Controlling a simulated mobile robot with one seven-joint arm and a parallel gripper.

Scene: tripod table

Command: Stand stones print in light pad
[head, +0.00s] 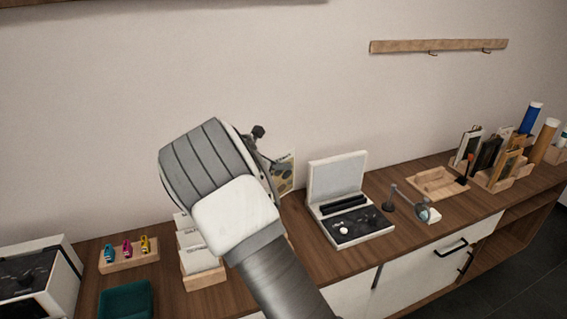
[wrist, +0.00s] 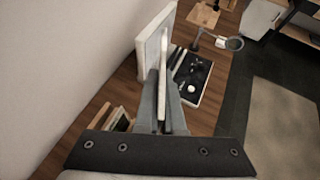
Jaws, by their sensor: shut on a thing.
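The stones print (head: 284,172), a pale card with rounded stone shapes, is partly hidden behind my gripper (head: 266,156) in the head view. My gripper (wrist: 163,92) is shut on it; in the wrist view the print (wrist: 163,62) shows edge-on as a thin pale strip, upright between the fingers. An open white case with an upright pale panel, seemingly the light pad (head: 337,175), stands just right of the print. Its panel (wrist: 150,42) is close beside the print in the wrist view; contact cannot be told. Its dark tray (wrist: 196,76) holds black bars and small items.
A magnifier on a stand (head: 424,213) is right of the case, with a wooden tray (head: 424,190) beyond it. A card holder (head: 198,262) and a rack of small coloured items (head: 128,260) are left. The wall is close behind.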

